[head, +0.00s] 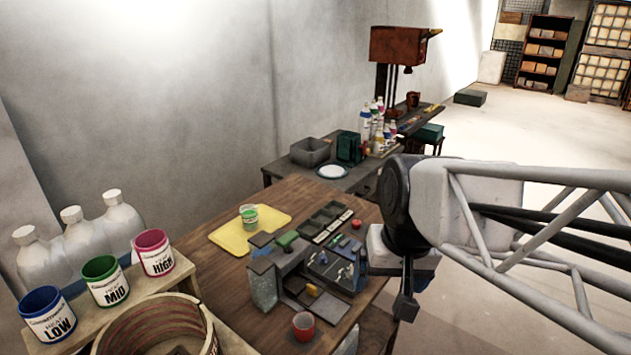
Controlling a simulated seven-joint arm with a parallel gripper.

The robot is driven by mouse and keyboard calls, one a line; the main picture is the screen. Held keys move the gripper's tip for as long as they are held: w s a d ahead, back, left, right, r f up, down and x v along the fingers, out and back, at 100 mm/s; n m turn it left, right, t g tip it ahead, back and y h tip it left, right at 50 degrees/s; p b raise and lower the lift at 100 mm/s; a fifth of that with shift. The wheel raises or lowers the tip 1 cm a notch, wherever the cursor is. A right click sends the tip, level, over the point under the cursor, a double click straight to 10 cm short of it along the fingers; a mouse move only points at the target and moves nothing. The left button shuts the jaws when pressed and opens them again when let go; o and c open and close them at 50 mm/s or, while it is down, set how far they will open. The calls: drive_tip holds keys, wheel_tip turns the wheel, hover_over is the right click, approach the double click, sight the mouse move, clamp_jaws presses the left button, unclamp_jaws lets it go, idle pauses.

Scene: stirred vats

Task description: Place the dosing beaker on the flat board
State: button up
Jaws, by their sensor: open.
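A small clear beaker with green in it (249,217), which looks like the dosing beaker, stands upright on the flat yellow board (228,238), near the board's middle. The board lies flat on the wooden table toward its far left part. My gripper (405,308) is open and empty. It hangs pointing down at the table's right edge, well to the right of the beaker and apart from it. The fingertips are small and dark in this view.
A grey machine block (262,284) and a compartment tray (325,222) stand between the board and my gripper. A red cup (303,327) is at the near edge. Blue, green and red labelled cups (106,282) stand on a wooden shelf at left, beside a round wooden tub (150,335).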

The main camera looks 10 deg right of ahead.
drive_tip(key=shift+n+t+h, duration=0.3)
drive_tip(key=shift+n+h, duration=0.2)
drive_tip(key=shift+n, duration=0.1)
drive_tip(key=shift+s+d+f, duration=0.15)
drive_tip(key=shift+s+d, duration=0.1)
drive_tip(key=shift+s, duration=0.4)
drive_tip(key=shift+s+d+f, duration=0.2)
drive_tip(key=shift+s, duration=0.5)
drive_tip(key=shift+s+d+f, duration=0.15)
drive_tip(key=shift+s+d, duration=0.1)
drive_tip(key=shift+s, duration=0.4)
